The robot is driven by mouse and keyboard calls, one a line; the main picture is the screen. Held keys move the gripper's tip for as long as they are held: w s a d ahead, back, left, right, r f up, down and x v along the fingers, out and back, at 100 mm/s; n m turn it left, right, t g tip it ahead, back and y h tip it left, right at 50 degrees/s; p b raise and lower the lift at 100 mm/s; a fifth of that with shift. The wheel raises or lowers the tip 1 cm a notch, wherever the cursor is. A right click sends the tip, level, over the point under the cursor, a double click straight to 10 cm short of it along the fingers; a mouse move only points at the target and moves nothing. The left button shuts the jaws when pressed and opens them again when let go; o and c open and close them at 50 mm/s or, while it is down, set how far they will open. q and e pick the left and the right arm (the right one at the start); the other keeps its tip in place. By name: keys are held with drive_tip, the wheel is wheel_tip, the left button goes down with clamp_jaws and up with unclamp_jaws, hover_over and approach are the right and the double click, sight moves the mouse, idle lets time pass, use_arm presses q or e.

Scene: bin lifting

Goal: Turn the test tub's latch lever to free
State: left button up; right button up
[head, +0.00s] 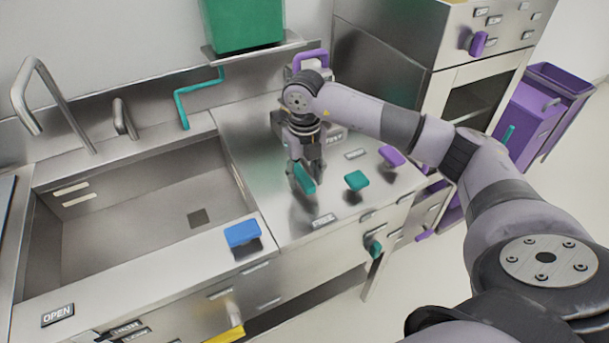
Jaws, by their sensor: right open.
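My right gripper (305,167) points down over the steel counter right of the sink. Its fingers are open at a teal lever (304,179), with the lever's top end between or just in front of them. I cannot tell whether they touch it. A label that seems to read TEST (335,140) is partly hidden behind the gripper. A purple handle (312,55) shows behind my wrist, but its body is mostly hidden. I cannot tell for sure which lever is the tub's latch. My left gripper is out of view.
A teal paddle (357,180) and a purple paddle (392,156) stand right of the gripper. A blue paddle (242,234) is by the sink (140,210). A green bin (243,25) sits on a shelf behind. Purple bins (528,115) stand at right.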

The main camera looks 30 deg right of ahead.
sight(305, 179)
wheel_tip(305, 179, up, 12)
drive_tip(key=shift+f, duration=0.2)
idle(0.6)
